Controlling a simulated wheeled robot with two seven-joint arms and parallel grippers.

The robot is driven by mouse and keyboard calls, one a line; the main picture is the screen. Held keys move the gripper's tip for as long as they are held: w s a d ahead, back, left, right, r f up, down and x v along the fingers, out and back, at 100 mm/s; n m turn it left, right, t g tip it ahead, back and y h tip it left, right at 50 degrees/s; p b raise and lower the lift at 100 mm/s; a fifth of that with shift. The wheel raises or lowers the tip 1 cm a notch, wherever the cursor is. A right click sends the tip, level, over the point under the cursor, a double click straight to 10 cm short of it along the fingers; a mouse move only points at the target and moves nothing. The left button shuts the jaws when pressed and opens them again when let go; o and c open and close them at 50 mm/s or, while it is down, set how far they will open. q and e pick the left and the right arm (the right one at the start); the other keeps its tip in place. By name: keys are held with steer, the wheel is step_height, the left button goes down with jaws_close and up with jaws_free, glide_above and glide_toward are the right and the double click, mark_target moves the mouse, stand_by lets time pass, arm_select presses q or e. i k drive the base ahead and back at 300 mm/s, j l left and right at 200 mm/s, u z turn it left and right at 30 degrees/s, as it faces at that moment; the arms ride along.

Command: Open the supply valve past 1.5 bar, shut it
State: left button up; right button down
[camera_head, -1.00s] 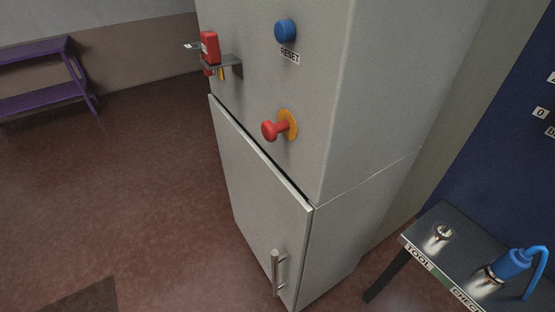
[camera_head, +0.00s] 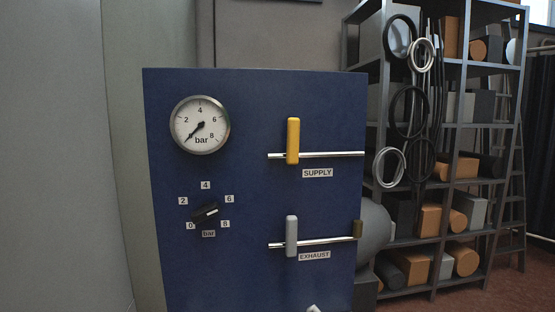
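The blue panel (camera_head: 250,195) faces me. The supply valve has a yellow handle (camera_head: 293,141) standing upright, across a horizontal silver pipe (camera_head: 335,155) above the SUPPLY label (camera_head: 317,173). The round pressure gauge (camera_head: 200,125) is at the upper left, its needle pointing lower left, near the low end of the scale. Below it is a black knob (camera_head: 205,212) on a 0 to 8 bar scale. The grey exhaust handle (camera_head: 291,236) also stands upright across its pipe. Neither gripper can be made out; only a small pale shape (camera_head: 313,308) shows at the bottom edge.
A dark shelf rack (camera_head: 450,125) with boxes and cylinders stands at the right, with hoops hanging on its front. A grey rounded body (camera_head: 373,240) is beside the panel's lower right edge. A pale cabinet side (camera_head: 55,150) fills the left.

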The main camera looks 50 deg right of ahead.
mark_target(293, 137)
steer(key=z, duration=1.7)
